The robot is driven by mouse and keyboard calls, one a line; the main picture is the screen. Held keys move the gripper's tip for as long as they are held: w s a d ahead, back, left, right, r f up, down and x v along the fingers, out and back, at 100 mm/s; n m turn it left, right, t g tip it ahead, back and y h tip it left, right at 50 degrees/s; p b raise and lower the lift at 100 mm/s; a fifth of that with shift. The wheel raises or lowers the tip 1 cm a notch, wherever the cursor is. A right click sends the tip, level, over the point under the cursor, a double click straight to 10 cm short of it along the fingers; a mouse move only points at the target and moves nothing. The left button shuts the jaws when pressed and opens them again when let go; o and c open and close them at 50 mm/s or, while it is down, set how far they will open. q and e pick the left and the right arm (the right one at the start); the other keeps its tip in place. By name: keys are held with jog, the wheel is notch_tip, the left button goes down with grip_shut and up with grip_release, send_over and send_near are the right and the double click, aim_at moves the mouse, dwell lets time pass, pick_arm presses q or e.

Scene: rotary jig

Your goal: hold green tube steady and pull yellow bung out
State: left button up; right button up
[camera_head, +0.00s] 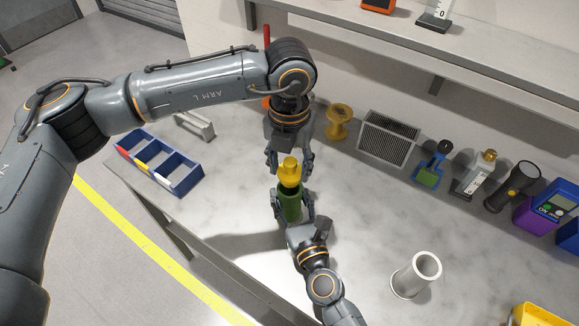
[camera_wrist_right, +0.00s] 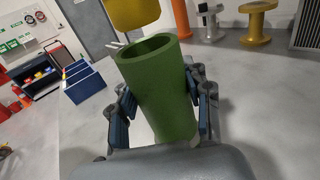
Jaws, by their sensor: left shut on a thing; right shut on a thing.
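The green tube (camera_head: 289,206) stands upright between the fingers of my right gripper (camera_head: 293,212), which is shut on it. In the right wrist view the tube (camera_wrist_right: 160,90) shows its open, empty mouth, with blue-padded fingers on both sides. The yellow bung (camera_head: 289,173) is above the tube, held by my left gripper (camera_head: 289,166), which reaches in from the back. In the right wrist view the bung (camera_wrist_right: 131,12) is clear of the tube's rim, with a gap between them; its upper part is cut off by the frame.
A blue bin with compartments (camera_head: 183,187) stands at the table's left edge. A yellow spool (camera_head: 338,122), a grey vented box (camera_head: 388,138) and several tools line the back. The table between is clear.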

pick_arm(q)
jog(key=shift+r, duration=1.35)
pick_arm(e)
jog(key=o, duration=1.4)
jog(key=shift+c, duration=0.2)
jog(key=v, duration=1.2)
jog(key=shift+s+f, duration=0.1)
